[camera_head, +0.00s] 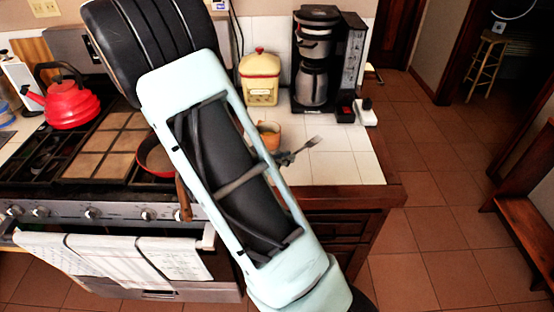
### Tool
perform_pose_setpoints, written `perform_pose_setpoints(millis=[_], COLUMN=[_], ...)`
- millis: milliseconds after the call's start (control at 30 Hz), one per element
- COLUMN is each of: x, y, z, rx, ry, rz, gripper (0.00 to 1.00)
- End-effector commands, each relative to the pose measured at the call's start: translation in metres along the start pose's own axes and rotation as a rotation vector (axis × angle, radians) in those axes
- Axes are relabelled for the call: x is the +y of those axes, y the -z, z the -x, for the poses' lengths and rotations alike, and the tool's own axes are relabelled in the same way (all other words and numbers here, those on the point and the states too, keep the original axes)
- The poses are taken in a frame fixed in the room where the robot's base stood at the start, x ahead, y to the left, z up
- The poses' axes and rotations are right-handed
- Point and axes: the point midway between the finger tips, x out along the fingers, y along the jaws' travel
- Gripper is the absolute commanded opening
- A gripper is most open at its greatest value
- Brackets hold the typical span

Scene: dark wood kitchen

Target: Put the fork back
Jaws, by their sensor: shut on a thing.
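The grey metal fork (312,143) sticks out to the right from behind my arm, with its tines pointing right and slightly up. My gripper (286,158) is mostly hidden by my arm; only its dark end shows, shut on the fork. The fork's handle end is hidden. The fork appears in front of the white tiled counter (345,167); its height above the counter is hard to tell. An orange-brown mug or cup (269,134) stands on the counter just behind and left of the fork, partly covered by my arm.
The stove at left holds a red kettle (70,100) and a red pan (153,158). The counter's front right is clear.

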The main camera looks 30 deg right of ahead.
Motion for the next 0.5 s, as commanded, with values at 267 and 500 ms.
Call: perform_pose_setpoints(millis=[267, 500], x=[0.001, 0.001], y=[-0.007, -0.029], z=[-0.005, -0.014], rx=[0.0, 0.0], ry=[-0.003, -0.003], rz=[-0.001, -0.001], gripper=[0.0, 0.0])
